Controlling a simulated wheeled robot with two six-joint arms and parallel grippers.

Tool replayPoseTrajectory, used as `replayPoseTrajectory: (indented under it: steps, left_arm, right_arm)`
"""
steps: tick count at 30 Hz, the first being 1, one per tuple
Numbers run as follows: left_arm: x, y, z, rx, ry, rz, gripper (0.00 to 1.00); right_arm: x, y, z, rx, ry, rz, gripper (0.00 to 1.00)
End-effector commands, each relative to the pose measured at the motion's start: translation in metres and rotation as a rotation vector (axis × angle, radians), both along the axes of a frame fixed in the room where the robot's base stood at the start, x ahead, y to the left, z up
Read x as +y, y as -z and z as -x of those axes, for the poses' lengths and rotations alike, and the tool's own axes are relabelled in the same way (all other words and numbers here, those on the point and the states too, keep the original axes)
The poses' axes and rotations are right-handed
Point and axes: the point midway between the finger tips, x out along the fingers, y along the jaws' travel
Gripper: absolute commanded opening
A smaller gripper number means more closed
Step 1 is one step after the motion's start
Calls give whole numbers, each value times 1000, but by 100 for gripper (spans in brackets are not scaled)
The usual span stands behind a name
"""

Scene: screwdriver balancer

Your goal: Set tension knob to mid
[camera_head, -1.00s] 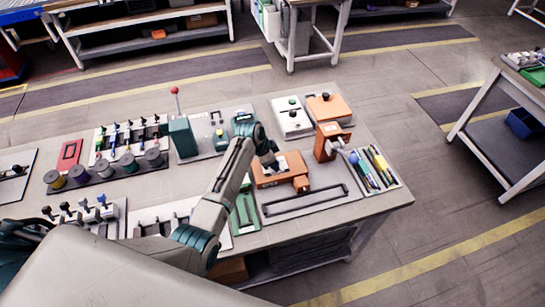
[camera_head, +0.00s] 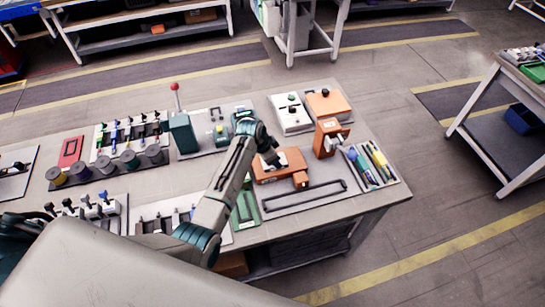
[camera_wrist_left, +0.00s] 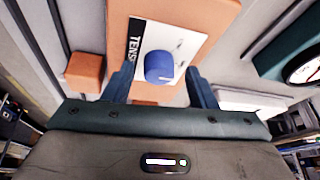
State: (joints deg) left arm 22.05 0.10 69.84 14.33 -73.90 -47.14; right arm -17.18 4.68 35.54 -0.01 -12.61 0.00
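The tension knob (camera_wrist_left: 158,67) is a blue round knob with a white mark. In the wrist view my left gripper (camera_wrist_left: 161,88) is open, with one finger on each side of the knob and gaps between fingers and knob. My right gripper is in neither view.
An upright orange block with a lever (camera_head: 327,138) and a tray of coloured tools (camera_head: 372,164) stand to the right. White (camera_head: 290,112) and orange (camera_head: 327,104) boxes stand behind. A dark bar (camera_head: 305,195) lies in front. Several spools (camera_head: 130,161) stand at left.

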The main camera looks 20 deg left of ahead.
Motion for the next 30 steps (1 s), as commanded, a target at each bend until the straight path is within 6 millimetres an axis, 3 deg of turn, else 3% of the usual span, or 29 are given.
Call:
replayPoseTrajectory:
  steps: [9,14,30]
  left_arm:
    - [0,0,1,3,0,0,52]
    - [4,-10,5,1,-1,1,52]
    - [24,-90,31,0,0,0,52]
  right_arm:
    - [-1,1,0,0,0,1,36]
    - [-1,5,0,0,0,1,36]
    - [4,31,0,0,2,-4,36]
